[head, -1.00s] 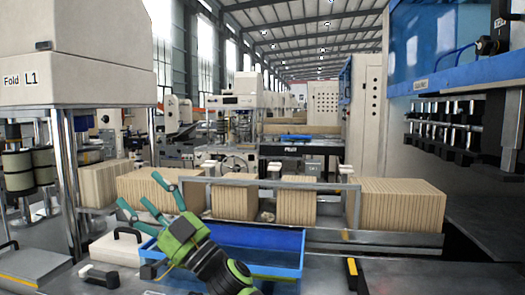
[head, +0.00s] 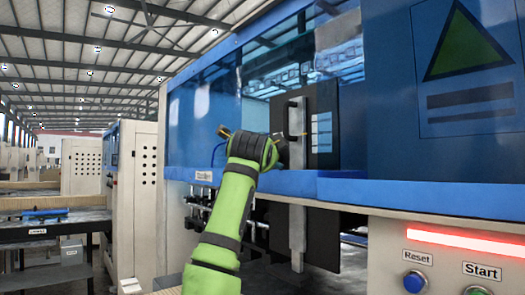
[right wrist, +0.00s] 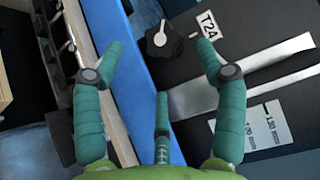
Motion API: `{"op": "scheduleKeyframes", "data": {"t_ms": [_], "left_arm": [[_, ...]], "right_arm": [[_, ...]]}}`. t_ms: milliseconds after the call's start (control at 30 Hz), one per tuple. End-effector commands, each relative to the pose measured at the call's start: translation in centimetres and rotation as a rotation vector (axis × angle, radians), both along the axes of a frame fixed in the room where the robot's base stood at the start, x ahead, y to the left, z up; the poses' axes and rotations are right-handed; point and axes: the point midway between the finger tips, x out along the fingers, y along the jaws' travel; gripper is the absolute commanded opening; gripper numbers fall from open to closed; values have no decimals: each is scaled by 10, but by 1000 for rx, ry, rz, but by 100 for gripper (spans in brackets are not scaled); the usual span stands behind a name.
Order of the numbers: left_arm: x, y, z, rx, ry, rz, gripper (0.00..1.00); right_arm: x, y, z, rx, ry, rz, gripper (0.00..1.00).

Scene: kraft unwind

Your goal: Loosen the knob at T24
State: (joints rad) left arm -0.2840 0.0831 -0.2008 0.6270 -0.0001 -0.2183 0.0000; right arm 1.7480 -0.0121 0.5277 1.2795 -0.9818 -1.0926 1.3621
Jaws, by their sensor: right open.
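The black knob (right wrist: 160,38) with a pale pointer mark shows at the top of the right wrist view. It sits on a dark panel (right wrist: 262,82), beside a white label reading T24 (right wrist: 209,25). My right gripper (right wrist: 158,58) is open, its teal fingers spread and empty. The knob appears beyond the fingertips, between the two upper fingers, with no visible contact. In the head view my green arm reaches up to the blue machine (head: 410,190); its wrist hides the fingers and I cannot make out the knob there. My left gripper is out of view.
A blue rail (right wrist: 140,75) runs beside the dark panel. A vertical metal bar (head: 297,215) stands by the machine's window. Reset (head: 415,281) and Start (head: 479,291) buttons are at lower right. A beige cabinet (head: 135,185) stands to the left.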

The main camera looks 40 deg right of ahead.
Motion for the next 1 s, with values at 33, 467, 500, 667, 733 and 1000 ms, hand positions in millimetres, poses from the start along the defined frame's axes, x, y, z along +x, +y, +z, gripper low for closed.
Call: {"op": "scheduleKeyframes", "data": {"t_ms": [33,467,500,667,733,1000], "left_arm": [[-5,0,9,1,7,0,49],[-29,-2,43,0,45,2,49],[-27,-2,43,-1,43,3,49],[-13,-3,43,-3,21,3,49],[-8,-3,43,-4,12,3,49],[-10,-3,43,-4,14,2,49]], "right_arm": [[4,-7,3,2,3,-3,72],[38,-47,2,-3,2,0,72],[39,-48,1,-3,1,0,72],[40,-49,0,-4,0,0,72],[39,-49,0,-4,0,0,72],[39,-49,0,-6,1,-1,12]]}}
